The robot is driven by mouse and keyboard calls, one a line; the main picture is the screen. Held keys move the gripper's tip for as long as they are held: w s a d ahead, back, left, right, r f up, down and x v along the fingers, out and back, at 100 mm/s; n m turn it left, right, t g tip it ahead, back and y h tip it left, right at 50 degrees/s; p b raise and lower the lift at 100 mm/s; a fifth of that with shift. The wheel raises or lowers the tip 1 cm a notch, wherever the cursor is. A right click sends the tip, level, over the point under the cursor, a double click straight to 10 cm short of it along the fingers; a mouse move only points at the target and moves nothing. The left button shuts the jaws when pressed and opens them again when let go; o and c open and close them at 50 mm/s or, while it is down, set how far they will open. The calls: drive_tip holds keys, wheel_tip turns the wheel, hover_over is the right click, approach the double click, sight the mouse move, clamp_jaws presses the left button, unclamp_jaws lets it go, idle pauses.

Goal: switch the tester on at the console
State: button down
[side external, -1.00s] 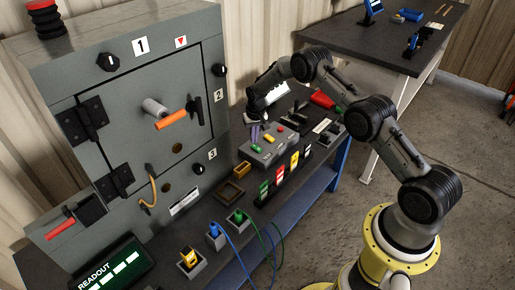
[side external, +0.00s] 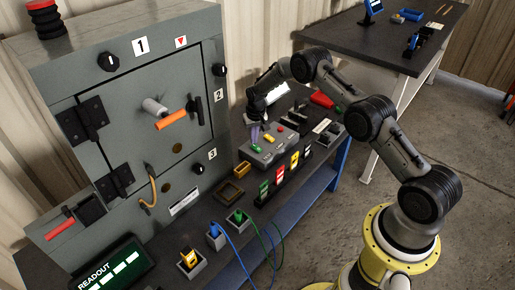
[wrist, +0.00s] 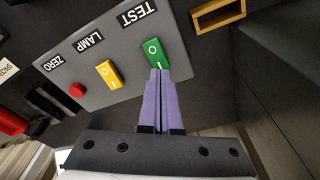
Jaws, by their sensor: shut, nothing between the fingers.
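The console (side external: 273,157) is a grey box on the bench. In the wrist view its sloped panel (wrist: 135,62) carries a green rocker switch (wrist: 153,52) by the label TEST, marked O at the far end and I at the near end. A yellow rocker (wrist: 110,75) sits by LAMP and a red button (wrist: 77,90) by ZERO. My gripper (wrist: 159,72) is shut and empty. Its purple fingertips are at the I end of the green rocker, touching it or very close. They hide part of that end. I cannot tell which way the rocker is tipped.
A grey cabinet (side external: 88,170) with an orange-handled door stands left of the console. A lit readout (side external: 112,268) is at the front left. A small wooden-coloured tray (side external: 231,192), coloured blocks (side external: 279,175) and sockets with cables (side external: 216,238) crowd the bench nearby.

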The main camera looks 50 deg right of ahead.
sight(254, 145)
drive_tip(key=shift+f, duration=0.95)
idle(0.4)
drive_tip(key=shift+r, duration=3.55)
